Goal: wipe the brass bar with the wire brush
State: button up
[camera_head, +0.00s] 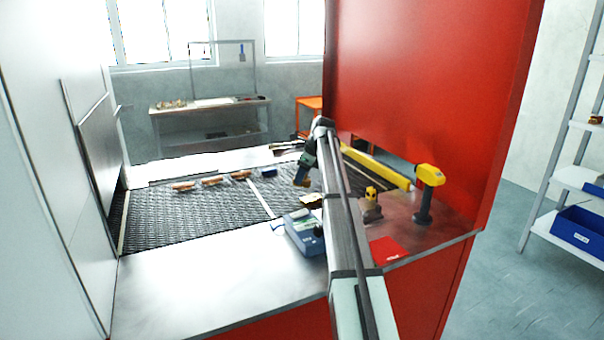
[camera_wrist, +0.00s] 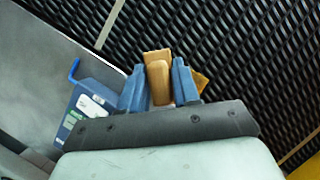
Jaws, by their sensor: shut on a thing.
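My gripper (camera_wrist: 158,70) has blue fingers shut on a light-brown wooden piece, which looks like the handle of the wire brush (camera_wrist: 158,88). Its bristles cannot be made out. A golden piece, likely the brass bar (camera_wrist: 201,82), shows partly behind the right finger in the wrist view. In the head view my gripper (camera_head: 303,172) points down over the right part of the belt, and a small yellowish piece, likely the same bar (camera_head: 311,199), lies just below it. Whether the brush touches the bar cannot be told.
The dark mesh belt (camera_head: 190,211) carries several wooden-handled items (camera_head: 212,180) and a dark blue block (camera_head: 268,171) to the left. A blue-grey device (camera_head: 304,236) stands near my gripper.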

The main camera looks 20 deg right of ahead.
aim_at(302, 185)
jog(key=shift+f, duration=2)
jog(key=shift+d+f, duration=0.3)
jog(key=shift+f, duration=0.3)
jog(key=shift+d+f, duration=0.3)
jog(key=shift+f, duration=0.3)
jog(key=shift+w+d, duration=0.15)
jog(key=shift+d, duration=1.7)
jog(key=shift+w+d, duration=0.15)
jog(key=shift+d, duration=1.7)
jog(key=a, duration=0.8)
jog(key=shift+s+a, duration=0.35)
jog(key=shift+a, duration=0.05)
notch_tip(302, 185, up, 2)
jog(key=shift+d+r, duration=0.1)
jog(key=shift+r, duration=2.95)
